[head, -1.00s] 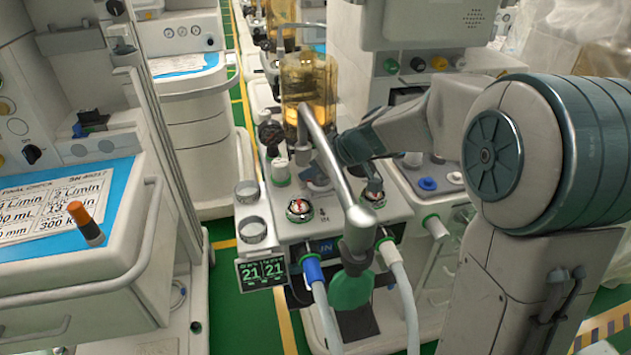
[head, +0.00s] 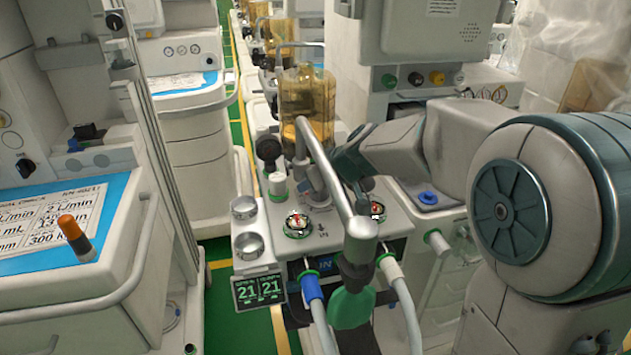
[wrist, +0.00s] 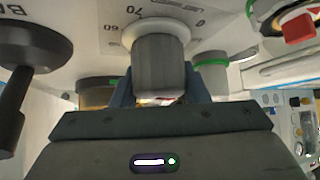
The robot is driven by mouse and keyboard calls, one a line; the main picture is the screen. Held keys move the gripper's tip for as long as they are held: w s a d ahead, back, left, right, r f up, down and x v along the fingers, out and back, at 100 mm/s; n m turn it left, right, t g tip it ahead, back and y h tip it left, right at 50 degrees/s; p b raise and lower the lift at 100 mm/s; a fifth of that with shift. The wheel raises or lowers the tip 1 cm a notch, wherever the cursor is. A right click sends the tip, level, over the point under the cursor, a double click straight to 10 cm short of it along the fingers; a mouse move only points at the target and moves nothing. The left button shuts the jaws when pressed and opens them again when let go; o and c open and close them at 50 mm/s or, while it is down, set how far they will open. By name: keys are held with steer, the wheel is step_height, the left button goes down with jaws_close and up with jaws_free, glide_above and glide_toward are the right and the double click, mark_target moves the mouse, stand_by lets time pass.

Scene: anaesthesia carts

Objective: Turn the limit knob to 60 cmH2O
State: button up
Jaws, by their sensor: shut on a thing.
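The limit knob (wrist: 160,62) is a grey ribbed cylinder on a white collar in the wrist view. A printed scale (wrist: 112,28) with small numbers curves around it; the pointer position cannot be read. My gripper (wrist: 160,92) is shut on the knob, with one blue-grey finger on each side of it. The knob cannot be made out there.
A black-knobbed lever (wrist: 25,60) is left in the wrist view. An amber canister (head: 308,100) stands behind; hoses and a green bag (head: 350,308) hang in front.

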steer(key=o, duration=1)
steer(key=shift+n, duration=0.3)
steer(key=shift+r+n+g+y+p, duration=0.2)
steer(key=shift+n+g+y+p, duration=0.4)
steer(key=shift+n+p, duration=0.45)
steer(key=n+p, duration=0.1)
steer(key=g+y+p, duration=0.1)
steer(key=p, duration=0.1)
steer(key=shift+s+a+r+n, duration=0.1)
steer(key=shift+s+n, duration=0.05)
steer(key=shift+n, duration=0.2)
steer(key=n+g+p, duration=0.1)
steer(key=p, duration=0.2)
steer(key=n+g+p, duration=0.1)
steer(key=n+p, duration=0.1)
steer(key=p, duration=0.2)
steer(key=n+g+y+p, duration=0.1)
steer(key=g+p, duration=0.1)
steer(key=p, duration=0.2)
steer(key=shift+s+a+n, duration=0.15)
steer(key=shift+s+n, duration=0.15)
steer(key=shift+p, duration=0.65)
